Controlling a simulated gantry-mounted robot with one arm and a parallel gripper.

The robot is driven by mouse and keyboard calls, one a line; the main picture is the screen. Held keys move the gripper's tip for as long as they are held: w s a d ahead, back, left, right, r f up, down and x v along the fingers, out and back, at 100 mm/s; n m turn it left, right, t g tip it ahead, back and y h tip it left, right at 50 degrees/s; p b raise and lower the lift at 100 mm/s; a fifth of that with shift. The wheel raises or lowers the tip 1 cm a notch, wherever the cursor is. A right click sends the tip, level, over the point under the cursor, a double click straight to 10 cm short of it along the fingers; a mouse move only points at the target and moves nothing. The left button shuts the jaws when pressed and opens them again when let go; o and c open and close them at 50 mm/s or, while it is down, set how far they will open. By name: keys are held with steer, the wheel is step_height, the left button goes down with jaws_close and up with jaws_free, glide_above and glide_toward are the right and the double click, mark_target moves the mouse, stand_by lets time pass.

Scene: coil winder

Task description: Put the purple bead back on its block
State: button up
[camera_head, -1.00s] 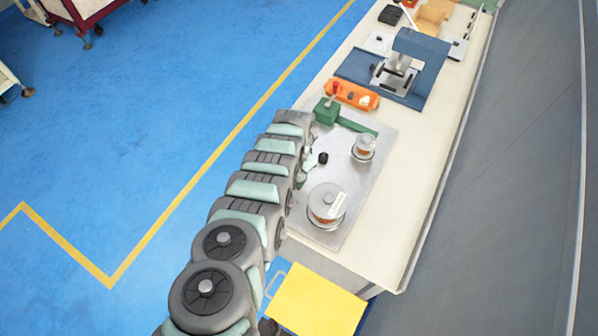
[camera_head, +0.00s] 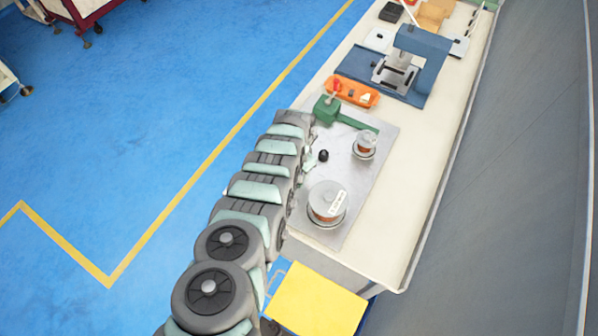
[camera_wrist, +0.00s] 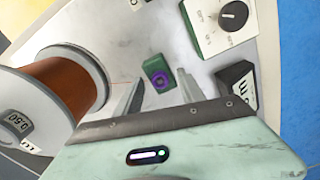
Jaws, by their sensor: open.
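The purple bead (camera_wrist: 160,81) shows as a ring in the wrist view, on the lower end of a small green block (camera_wrist: 153,63). It looks to be resting on the block's face. My gripper (camera_wrist: 160,76) is open, its two fingers apart on either side of the block and bead in the picture. Nothing is held between them. Whether the fingertips are level with the bead or above it, I cannot tell.
A copper wire spool (camera_wrist: 55,85) stands close left of the gripper. A dial box (camera_wrist: 222,22) and a dark box (camera_wrist: 237,84) stand to the right.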

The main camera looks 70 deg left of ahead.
steer(key=shift+r+p, duration=0.9)
steer(key=shift+r, duration=0.65)
step_height(320, 180, up, 8)
steer(key=b, duration=0.1)
steer(key=shift+f, duration=0.2)
steer(key=shift+w, duration=0.1)
